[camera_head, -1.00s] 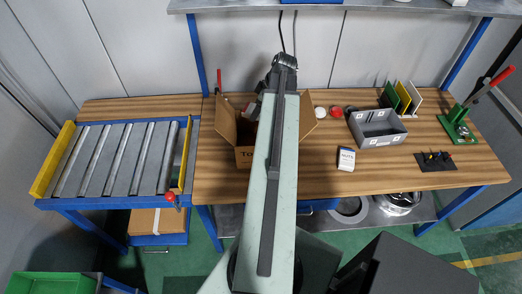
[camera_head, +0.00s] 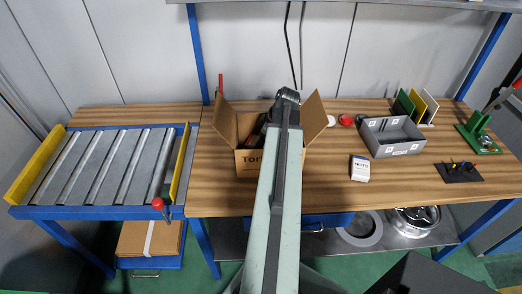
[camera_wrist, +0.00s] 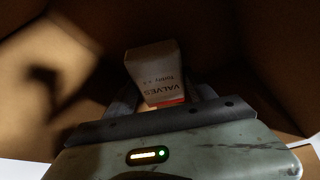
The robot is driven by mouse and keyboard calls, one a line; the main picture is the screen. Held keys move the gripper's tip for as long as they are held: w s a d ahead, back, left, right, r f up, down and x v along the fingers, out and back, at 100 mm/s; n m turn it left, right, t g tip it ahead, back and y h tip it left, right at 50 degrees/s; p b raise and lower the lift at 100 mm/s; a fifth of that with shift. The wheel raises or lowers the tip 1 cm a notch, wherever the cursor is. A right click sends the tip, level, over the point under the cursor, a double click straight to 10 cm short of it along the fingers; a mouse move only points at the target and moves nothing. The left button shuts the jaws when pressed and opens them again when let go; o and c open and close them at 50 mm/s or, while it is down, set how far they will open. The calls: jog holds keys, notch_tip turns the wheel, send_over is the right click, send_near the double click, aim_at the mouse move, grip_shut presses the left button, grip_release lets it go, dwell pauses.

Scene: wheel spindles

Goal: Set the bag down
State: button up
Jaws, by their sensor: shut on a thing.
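The bag (camera_wrist: 158,75) is white with an orange-red band, and its printed word "VALVES" shows upside down in the wrist view. My gripper (camera_wrist: 165,100) is shut on it, one finger at each side. The bag and gripper are inside an open cardboard box (camera_wrist: 60,60), with brown walls around them in the wrist view. In the head view the box (camera_head: 246,163) stands on the workbench with its flaps open. My arm covers part of the box there, and the bag is hidden. I cannot tell whether the bag touches the box floor.
The wooden workbench (camera_head: 220,200) also holds a grey bin (camera_head: 393,137), a small "NUTS" box (camera_head: 360,168), a red round piece (camera_head: 346,119) and a black tray (camera_head: 459,172). A roller conveyor (camera_head: 100,167) stands at the left. The bench left of the box is clear.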

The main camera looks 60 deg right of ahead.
notch_tip(320, 180, down, 3)
jog(key=shift+r+b, duration=0.1)
jog(key=shift+b, duration=0.65)
jog(key=shift+r, duration=0.2)
jog(key=shift+f, duration=0.1)
jog(key=o, duration=1.7)
jog(key=shift+c, duration=0.2)
jog(key=p+v, duration=1.1)
jog(key=v, duration=0.1)
jog(key=shift+s+r+p, duration=0.1)
jog(key=shift+r+p, duration=0.1)
jog(key=shift+p, duration=0.2)
jog(key=shift+f, duration=0.15)
